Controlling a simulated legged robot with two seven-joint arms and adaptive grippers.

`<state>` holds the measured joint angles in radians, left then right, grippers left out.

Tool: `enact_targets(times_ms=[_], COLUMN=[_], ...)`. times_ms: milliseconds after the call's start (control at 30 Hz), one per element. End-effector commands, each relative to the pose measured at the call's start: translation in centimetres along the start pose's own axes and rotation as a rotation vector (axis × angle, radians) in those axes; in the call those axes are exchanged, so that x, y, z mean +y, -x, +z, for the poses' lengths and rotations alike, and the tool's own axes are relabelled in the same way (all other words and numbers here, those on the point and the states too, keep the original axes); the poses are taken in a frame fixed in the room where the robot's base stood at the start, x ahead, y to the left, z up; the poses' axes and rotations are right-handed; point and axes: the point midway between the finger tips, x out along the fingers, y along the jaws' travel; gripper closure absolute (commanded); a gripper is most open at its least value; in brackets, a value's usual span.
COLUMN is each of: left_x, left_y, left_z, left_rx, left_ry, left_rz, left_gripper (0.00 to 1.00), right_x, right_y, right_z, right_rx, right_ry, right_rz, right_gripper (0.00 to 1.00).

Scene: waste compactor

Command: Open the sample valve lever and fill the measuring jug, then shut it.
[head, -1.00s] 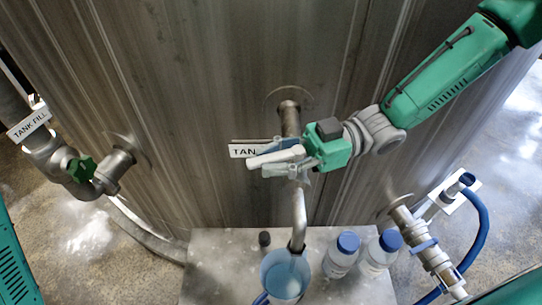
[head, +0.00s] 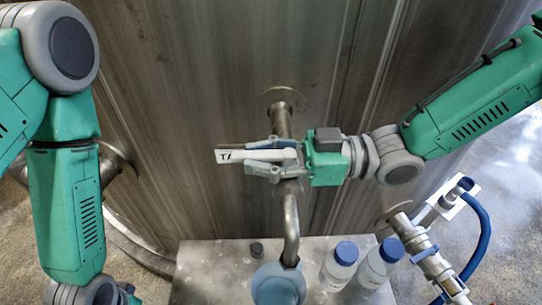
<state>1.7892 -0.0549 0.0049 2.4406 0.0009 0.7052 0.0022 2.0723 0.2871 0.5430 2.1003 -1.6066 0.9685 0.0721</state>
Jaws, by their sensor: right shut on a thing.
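My right gripper (head: 268,158) reaches in from the right to the sample pipe (head: 281,120) on the tank wall. It is shut on the sample valve lever (head: 243,147), a blue bar mostly hidden by the fingers. The spout (head: 291,222) bends down from the valve. Its end is over the measuring jug (head: 262,284), a pale blue vessel on the grey stand, cut off by the bottom edge. Bluish liquid seems to show inside; I cannot tell its level or whether any is running. My left arm hangs down at the left, with its gripper's fingers out of view.
Two blue-capped bottles (head: 340,266) stand on the grey stand (head: 215,262), right of the jug. A pipe with a blue hose (head: 481,240) is at the right. A white label (head: 226,157) is behind the gripper.

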Motion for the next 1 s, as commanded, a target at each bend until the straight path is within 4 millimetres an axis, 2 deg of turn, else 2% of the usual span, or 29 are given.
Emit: enact_targets(times_ms=[200, 233, 267, 300, 667, 767, 1000], left_x=[0.0, 0.0, 0.0, 0.0, 0.0, 0.0, 0.0], left_y=[0.1, 0.1, 0.1, 0.1, 0.1, 0.1, 0.1], left_z=[0.0, 0.0, 0.0, 0.0, 0.3, 0.3, 0.2], left_rx=[-0.001, -0.001, -0.001, -0.001, 0.002, 0.002, 0.002], left_ry=[0.001, 0.001, 0.001, 0.001, 0.0, 0.0, 0.0], left_rz=[0.0, 0.0, 0.0, 0.0, 0.0, 0.0, 0.0], left_gripper=[0.64, 0.64, 0.64, 0.64, 0.64, 0.64, 0.64], right_x=[0.4, 0.4, 0.4, 0.4, 0.2, 0.2, 0.4], right_y=[0.3, 0.3, 0.3, 0.3, 0.3, 1.4, 6.6], right_z=[0.0, 0.0, 0.0, 0.0, 0.0, 0.0, 0.0], right_rx=[-0.001, -0.001, -0.001, -0.001, -0.004, -0.003, -0.002], right_ry=[0.001, 0.001, 0.001, 0.001, 0.001, 0.002, 0.001], right_rz=[0.01, 0.01, 0.01, 0.009, 0.005, 0.007, 0.01], right_gripper=[1.0, 0.77, 0.66, 0.64, 0.64, 0.64, 0.64])
